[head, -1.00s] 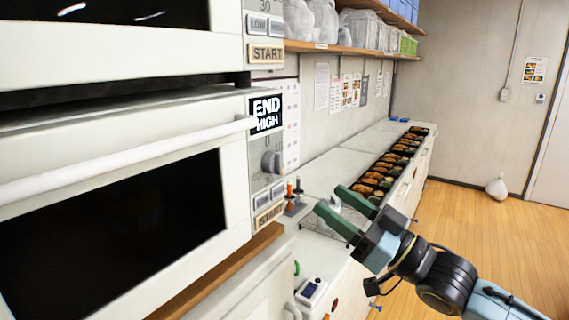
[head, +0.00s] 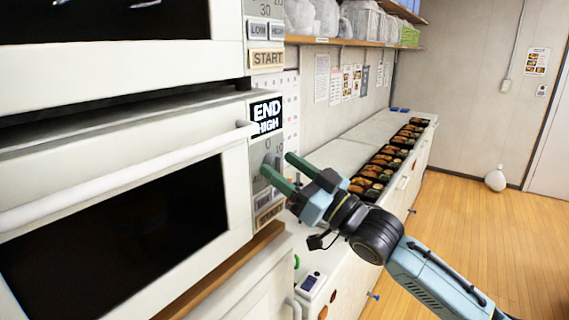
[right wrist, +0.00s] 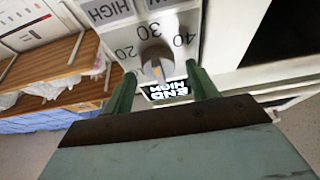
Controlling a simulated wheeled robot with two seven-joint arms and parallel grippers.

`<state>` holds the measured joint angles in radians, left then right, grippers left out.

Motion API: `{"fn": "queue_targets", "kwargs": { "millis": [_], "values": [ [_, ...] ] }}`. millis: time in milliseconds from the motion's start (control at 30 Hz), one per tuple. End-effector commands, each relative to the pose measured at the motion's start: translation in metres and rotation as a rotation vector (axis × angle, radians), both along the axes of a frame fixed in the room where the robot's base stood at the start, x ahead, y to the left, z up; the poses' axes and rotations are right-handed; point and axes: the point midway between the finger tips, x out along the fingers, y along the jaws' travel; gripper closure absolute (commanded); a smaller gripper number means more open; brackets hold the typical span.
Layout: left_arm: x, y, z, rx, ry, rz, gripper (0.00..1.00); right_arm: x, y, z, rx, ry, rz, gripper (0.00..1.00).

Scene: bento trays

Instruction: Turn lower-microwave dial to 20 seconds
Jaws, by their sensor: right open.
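The lower microwave (head: 120,175) is white with a dark window, a long handle and a control panel at its right. Its display (head: 266,117) reads END HIGH, as it does upside down in the right wrist view (right wrist: 165,89). The grey dial (right wrist: 154,58) has an orange mark facing the display side. The numbers 20, 30 and 40 show around it. My right gripper (head: 277,163) is open in front of the panel, its green fingers spread on either side of the dial; contact is unclear. The fingers mostly hide the dial in the head view. My left gripper is not in view.
The upper microwave (head: 110,65) sits above, with its own START button. A counter (head: 345,150) with a row of filled bento trays (head: 372,178) runs back along the wall. A shelf (head: 350,42) hangs over it.

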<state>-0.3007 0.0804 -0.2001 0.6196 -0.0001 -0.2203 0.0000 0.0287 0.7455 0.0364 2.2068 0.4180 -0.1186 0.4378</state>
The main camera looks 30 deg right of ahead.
Motion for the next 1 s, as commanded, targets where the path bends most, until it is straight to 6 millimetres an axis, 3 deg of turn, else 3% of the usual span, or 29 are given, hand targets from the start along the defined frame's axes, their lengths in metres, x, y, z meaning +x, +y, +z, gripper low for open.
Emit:
{"fn": "queue_targets", "kwargs": {
  "millis": [367,700,1000],
  "values": [
    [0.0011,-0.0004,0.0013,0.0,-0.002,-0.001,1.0,0.0045,0.002,0.0017,0.0,0.001,0.0,0.42],
    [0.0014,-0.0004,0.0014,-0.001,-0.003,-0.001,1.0,0.0044,0.0019,0.0019,0.0,0.0,0.0,0.84],
    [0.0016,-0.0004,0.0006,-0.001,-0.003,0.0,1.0,0.0043,0.0019,0.0017,-0.034,-0.013,0.0,0.86]
  ]
}}
